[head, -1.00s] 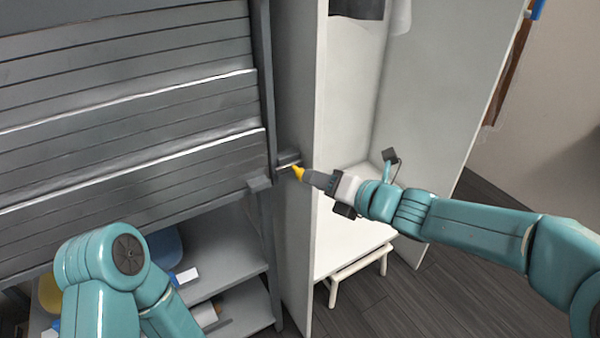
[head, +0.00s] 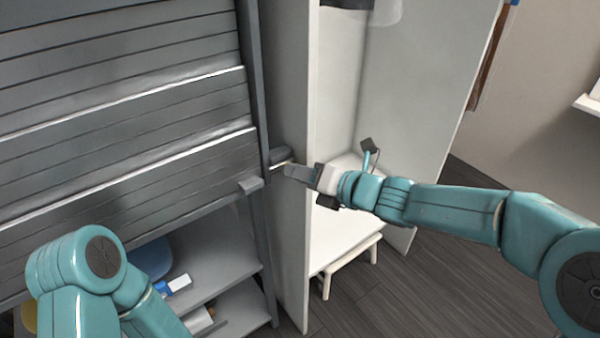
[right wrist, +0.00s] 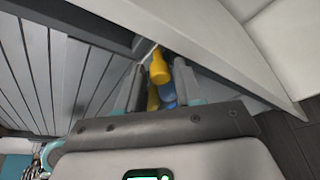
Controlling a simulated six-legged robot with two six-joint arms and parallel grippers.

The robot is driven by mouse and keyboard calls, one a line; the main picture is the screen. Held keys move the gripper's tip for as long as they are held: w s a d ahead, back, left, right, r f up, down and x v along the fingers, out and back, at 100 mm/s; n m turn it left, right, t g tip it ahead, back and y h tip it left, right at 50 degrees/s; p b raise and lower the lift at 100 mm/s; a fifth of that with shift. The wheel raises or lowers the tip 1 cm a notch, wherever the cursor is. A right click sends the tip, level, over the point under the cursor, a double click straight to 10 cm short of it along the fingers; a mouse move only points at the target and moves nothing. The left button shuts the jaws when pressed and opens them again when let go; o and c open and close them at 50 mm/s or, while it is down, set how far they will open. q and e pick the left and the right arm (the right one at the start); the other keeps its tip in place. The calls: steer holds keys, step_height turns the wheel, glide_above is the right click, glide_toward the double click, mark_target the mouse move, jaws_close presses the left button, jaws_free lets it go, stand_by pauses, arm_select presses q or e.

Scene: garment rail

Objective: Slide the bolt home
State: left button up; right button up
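The bolt has a yellow knob (right wrist: 159,68), seen between my right gripper's fingers in the right wrist view. In the head view the gripper hides the knob, and only a thin pale part of the bolt (head: 280,163) shows beside the dark fitting at the shutter's right edge. My right gripper (head: 287,170) is at the bolt, coming from the right. Its fingers (right wrist: 158,68) stand apart on either side of the knob, with a narrow gap at each side. My left arm shows at the lower left, but its gripper is out of view.
The grey slatted shutter (head: 130,130) fills the left. Below it, shelves (head: 220,262) hold blue and white items. A white panel (head: 292,235) stands right beside the bolt. A white bench (head: 345,262) is behind my right arm; dark floor is open at the right.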

jaws_close()
steer(key=s+a+b, duration=0.1)
steer(key=a+b, duration=0.1)
steer(key=s+a+b, duration=0.2)
steer(key=shift+a+f, duration=0.1)
jaws_free()
steer(key=shift+w, duration=0.1)
